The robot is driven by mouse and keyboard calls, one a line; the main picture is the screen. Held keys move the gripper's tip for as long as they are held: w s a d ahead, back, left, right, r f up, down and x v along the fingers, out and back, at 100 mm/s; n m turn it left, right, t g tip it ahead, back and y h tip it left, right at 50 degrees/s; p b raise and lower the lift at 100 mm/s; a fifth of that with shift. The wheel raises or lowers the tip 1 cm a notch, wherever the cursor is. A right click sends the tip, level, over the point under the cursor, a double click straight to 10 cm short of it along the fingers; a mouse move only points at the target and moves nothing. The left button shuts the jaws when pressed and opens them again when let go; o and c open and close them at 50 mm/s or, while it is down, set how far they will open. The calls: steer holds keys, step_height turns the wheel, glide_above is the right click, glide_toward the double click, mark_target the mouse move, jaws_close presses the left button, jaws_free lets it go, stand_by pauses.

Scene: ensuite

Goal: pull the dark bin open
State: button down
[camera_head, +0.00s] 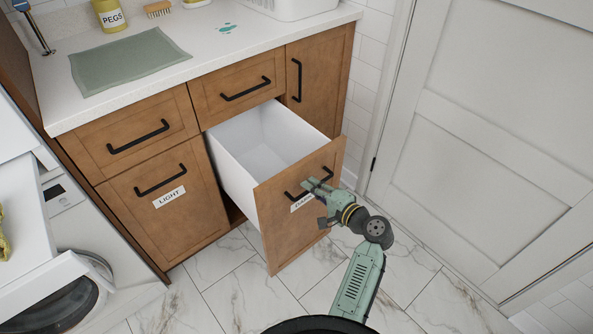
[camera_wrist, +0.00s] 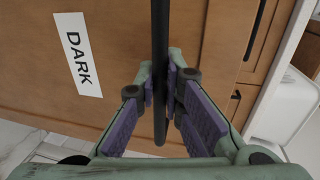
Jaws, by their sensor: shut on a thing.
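The dark bin (camera_head: 299,208) is a wooden drawer front with a white inner box, pulled well out from the cabinet; its inside looks empty. Its white label reads DARK in the wrist view (camera_wrist: 78,54) and is partly covered by my gripper in the head view. My gripper (camera_head: 312,187) is at the bin's black bar handle (camera_head: 291,196). In the wrist view my gripper (camera_wrist: 163,90) has its purple-padded fingers closed on either side of the handle (camera_wrist: 160,40), near one end of it.
The bin marked LIGHT (camera_head: 160,201) is shut at its left. A washing machine (camera_head: 75,270) with its round door open stands further left. A white door (camera_head: 480,140) is at the right. Marble-patterned floor (camera_head: 225,285) is clear in front. The counter holds a green mat (camera_head: 130,60) and a pegs tub (camera_head: 109,15).

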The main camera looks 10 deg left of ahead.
steer(key=f+v, duration=0.1)
steer(key=v, duration=0.5)
steer(key=shift+s+d, duration=0.35)
steer(key=shift+d, duration=0.1)
steer(key=shift+f, duration=0.2)
steer(key=c, duration=1.7)
jaws_free()
steer(key=v, duration=1.2)
